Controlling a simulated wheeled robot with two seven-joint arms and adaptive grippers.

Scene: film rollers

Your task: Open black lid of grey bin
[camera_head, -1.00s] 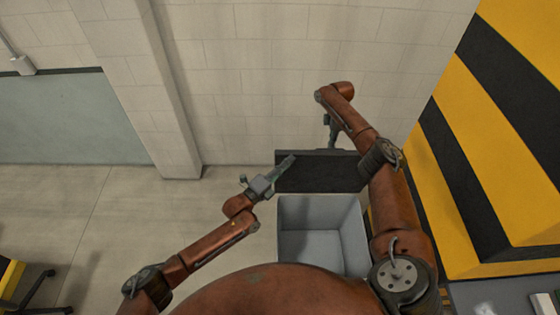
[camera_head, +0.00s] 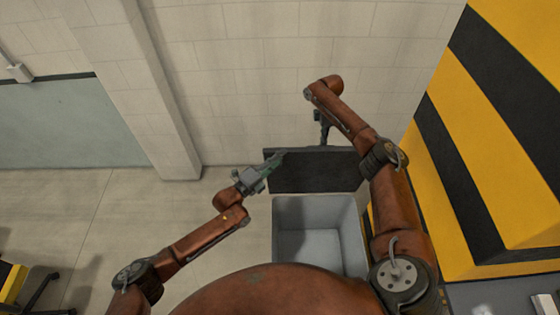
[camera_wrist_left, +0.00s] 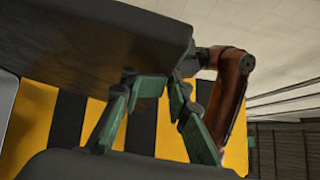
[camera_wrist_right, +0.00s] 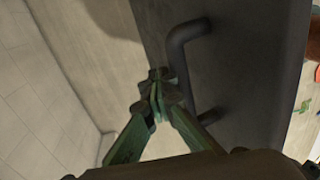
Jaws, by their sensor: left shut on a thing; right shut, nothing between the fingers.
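The grey bin (camera_head: 284,222) stands in the middle of the head view, with its inside showing. Its black lid (camera_head: 318,175) stands raised, close to upright, at the bin's back edge. My left gripper (camera_head: 278,158) is shut on the lid's upper left edge. In the left wrist view, its fingers (camera_wrist_left: 155,90) meet the lid's edge (camera_wrist_left: 100,40). My right gripper (camera_head: 322,138) is behind the lid, near its top. In the right wrist view, its fingers (camera_wrist_right: 158,92) are shut and empty, beside the dark handle (camera_wrist_right: 178,62) on the lid's outer face (camera_wrist_right: 240,90).
A pale block wall (camera_head: 260,90) rises behind the bin. A yellow and black striped block (camera_head: 480,150) stands close on the right. Open floor (camera_head: 80,210) lies to the left.

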